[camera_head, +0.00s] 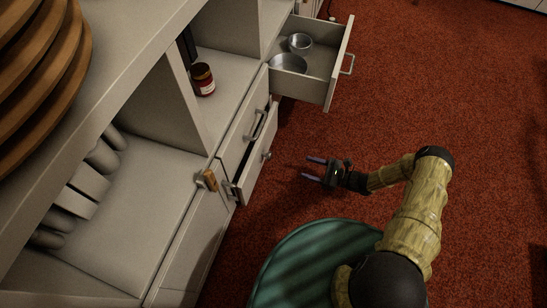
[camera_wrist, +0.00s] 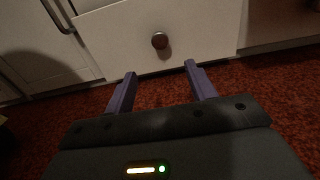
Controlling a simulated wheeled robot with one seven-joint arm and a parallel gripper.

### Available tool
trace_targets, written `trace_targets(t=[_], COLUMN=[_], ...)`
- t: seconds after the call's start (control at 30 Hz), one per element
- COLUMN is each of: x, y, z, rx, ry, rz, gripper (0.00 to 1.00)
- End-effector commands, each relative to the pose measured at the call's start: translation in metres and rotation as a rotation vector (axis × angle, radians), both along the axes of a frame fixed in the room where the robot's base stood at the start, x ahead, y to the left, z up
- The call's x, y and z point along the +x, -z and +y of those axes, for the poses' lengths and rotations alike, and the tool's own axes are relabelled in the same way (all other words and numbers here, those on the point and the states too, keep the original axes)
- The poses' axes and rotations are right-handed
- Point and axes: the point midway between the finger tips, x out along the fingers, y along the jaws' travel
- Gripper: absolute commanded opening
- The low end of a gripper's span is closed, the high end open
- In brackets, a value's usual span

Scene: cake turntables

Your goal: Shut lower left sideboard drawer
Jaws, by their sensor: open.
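The lower sideboard drawer (camera_head: 256,172) stands partly open below a drawer with a bar handle. Its pale front with a round knob (camera_head: 266,156) juts out over the red carpet. In the wrist view the drawer front (camera_wrist: 205,30) fills the top middle, and its dark round knob (camera_wrist: 160,41) lies ahead, between the lines of my two fingers. My gripper (camera_head: 306,168) is open and empty, to the right of the drawer front in the head view, with a gap between. Its purple fingers (camera_wrist: 160,70) point toward the front. The drawer's inside is mostly hidden.
Another drawer (camera_head: 326,92) is pulled far out at the top, holding metal pans (camera_head: 288,64). A red jar (camera_head: 203,79) stands on a shelf. A wooden block-like item (camera_head: 207,180) sits near the cabinet edge. A green round surface (camera_head: 300,262) is at the bottom. Carpet to the right is clear.

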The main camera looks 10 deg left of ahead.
Motion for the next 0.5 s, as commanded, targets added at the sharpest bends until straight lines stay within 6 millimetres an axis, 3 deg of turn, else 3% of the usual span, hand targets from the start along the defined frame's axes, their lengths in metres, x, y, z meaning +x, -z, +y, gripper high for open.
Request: trace_targets(t=[0.5], x=[0.007], y=[0.003], z=[0.093], rx=[0.0], ry=[-0.004], rz=[-0.002], gripper=[0.56])
